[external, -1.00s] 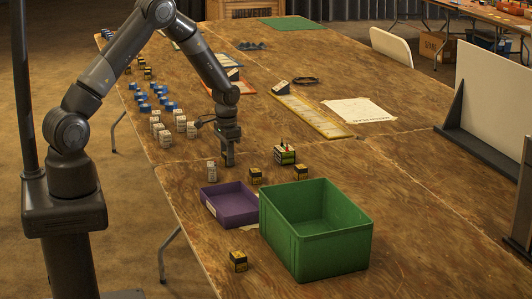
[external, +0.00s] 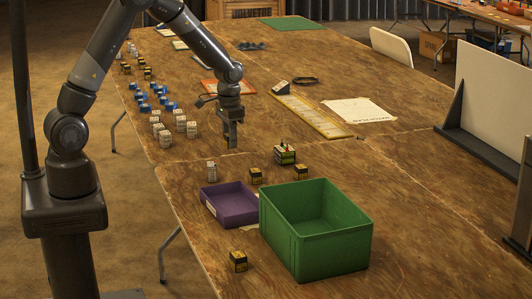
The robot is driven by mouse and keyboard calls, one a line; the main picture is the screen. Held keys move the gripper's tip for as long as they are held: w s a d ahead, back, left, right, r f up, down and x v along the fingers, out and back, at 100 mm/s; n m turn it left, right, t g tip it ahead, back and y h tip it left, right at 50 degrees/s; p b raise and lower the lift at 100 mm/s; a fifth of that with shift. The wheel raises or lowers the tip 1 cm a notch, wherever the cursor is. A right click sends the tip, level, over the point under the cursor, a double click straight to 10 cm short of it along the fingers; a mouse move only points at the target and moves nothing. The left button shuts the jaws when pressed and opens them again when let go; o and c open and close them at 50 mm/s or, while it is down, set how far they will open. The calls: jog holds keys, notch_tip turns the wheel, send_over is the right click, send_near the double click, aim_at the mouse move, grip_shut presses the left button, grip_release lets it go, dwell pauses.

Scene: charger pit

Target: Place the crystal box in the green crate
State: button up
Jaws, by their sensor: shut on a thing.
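My gripper (external: 232,143) is above the table, left of and beyond the green crate. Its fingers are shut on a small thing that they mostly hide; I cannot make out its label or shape. The green crate (external: 332,250) stands upright and open at the table's near end. The part of its inside that shows is empty. I cannot tell the crystal box by its look in this view.
A purple tray (external: 232,205) touches or nearly touches the crate's left side. Around them stand small black-and-yellow boxes (external: 238,261), a white box (external: 211,171) and a green-and-red block (external: 284,154). White and blue boxes stand farther left. The table right of the crate is clear.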

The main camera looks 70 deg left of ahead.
jog(key=shift+s+d+r, duration=0.15)
jog(key=shift+d+r, duration=0.3)
jog(key=shift+d, duration=0.35)
jog(key=shift+r, duration=0.35)
notch_tip(320, 180, up, 5)
jog(key=shift+f, duration=0.15)
jog(key=w+d, duration=0.3)
jog(key=d, duration=0.8)
jog(key=w+d, duration=0.3)
jog(key=d, duration=0.7)
jog(key=w+d, duration=0.3)
jog(key=d, duration=0.8)
jog(key=s+d+m, duration=0.1)
jog(key=s+d, duration=0.2)
jog(key=d, duration=1.1)
jog(key=f, duration=1.1)
jog(key=shift+w+a+f, duration=0.15)
jog(key=shift+a+f, duration=0.05)
jog(key=shift+a, duration=0.05)
jog(key=shift+f, duration=2.15)
jog(key=shift+f, duration=0.15)
